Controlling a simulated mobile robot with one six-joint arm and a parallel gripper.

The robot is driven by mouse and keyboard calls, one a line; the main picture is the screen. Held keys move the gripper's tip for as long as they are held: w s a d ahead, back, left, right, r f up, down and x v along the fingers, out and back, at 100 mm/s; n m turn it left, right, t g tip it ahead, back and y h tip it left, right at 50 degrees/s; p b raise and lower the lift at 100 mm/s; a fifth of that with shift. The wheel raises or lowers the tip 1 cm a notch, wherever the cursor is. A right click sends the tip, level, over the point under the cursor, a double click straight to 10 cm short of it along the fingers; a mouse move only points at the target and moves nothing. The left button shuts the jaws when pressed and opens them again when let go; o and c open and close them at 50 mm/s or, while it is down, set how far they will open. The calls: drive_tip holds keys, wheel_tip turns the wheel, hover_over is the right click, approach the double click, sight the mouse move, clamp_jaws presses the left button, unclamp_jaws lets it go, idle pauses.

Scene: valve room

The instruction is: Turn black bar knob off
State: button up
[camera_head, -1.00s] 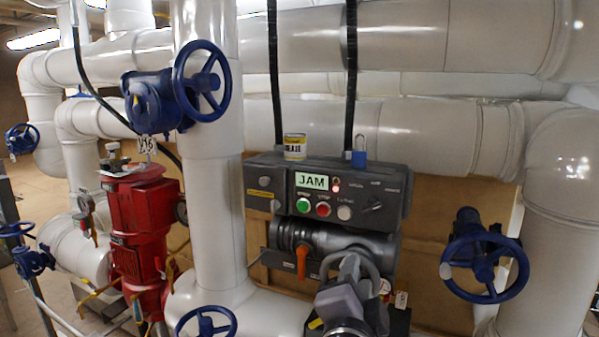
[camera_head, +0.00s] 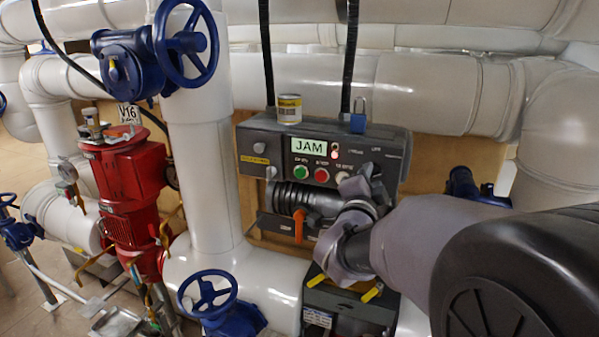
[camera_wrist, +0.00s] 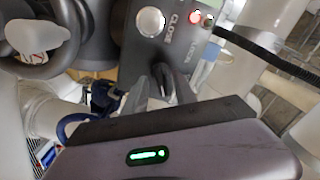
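The grey control panel (camera_head: 262,152) has a lit JAM sign, a green button (camera_head: 301,172), a red button (camera_head: 321,175) and a small red light. The black bar knob showed at the panel's right end in the earlier head view; now my gripper (camera_head: 364,183) and wrist cover that spot, so I cannot see its angle. In the wrist view my gripper's dark fingers (camera_wrist: 160,88) point at the panel face, close below a round silver button (camera_wrist: 150,21) marked CLOSE.
A red pump (camera_head: 128,190) and blue valve wheels (camera_head: 180,45) are to the left. Black hoses rise behind the panel.

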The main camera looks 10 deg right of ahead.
drive_tip(key=shift+w+d, duration=0.1)
drive_tip(key=shift+w, duration=0.1)
clamp_jaws()
drive_tip(key=shift+n, duration=0.3)
drive_tip(key=n+b, duration=0.2)
drive_tip(key=n, duration=0.2)
drive_tip(key=shift+n, duration=0.3)
drive_tip(key=n, duration=0.6)
drive_tip(key=shift+n, duration=0.4)
